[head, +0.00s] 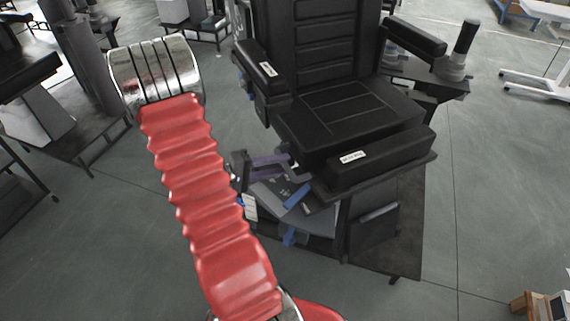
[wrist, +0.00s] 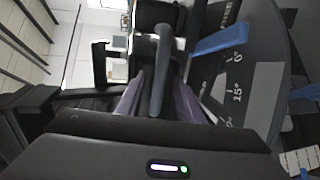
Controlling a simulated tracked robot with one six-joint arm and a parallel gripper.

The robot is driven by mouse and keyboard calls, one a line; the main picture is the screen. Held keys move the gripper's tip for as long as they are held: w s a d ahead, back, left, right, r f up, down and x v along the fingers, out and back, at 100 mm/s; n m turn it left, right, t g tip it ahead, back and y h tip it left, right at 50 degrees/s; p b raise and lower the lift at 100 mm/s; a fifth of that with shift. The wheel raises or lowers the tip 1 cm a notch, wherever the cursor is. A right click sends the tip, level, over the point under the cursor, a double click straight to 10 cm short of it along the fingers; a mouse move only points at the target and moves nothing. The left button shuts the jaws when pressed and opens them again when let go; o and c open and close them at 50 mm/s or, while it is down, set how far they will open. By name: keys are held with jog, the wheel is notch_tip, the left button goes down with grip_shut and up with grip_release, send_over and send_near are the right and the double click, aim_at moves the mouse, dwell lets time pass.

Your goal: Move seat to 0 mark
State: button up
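The black padded seat (head: 350,115) stands in the middle of the head view, above a dark base. Below its left side is a curved dark scale plate; in the wrist view this scale (wrist: 265,90) carries white marks, with 0° and 15° readable. A blue pointer bar (wrist: 220,40) lies just above the 0° mark there. My gripper (head: 285,165) reaches in below the seat. In the wrist view its purple fingers (wrist: 158,95) are apart, one either side of a grey upright lever (wrist: 161,65). Whether either finger touches the lever is unclear.
A padded armrest (head: 262,68) is at the seat's left, and a black padded block (head: 380,158) at its front. A dark cylinder (head: 466,38) stands at right. A wooden-sided box (head: 540,305) sits lower right. The grey floor (head: 500,200) at right is clear.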

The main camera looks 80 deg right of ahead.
jog(key=shift+x, duration=1.3)
grip_shut()
jog(key=shift+f, duration=0.1)
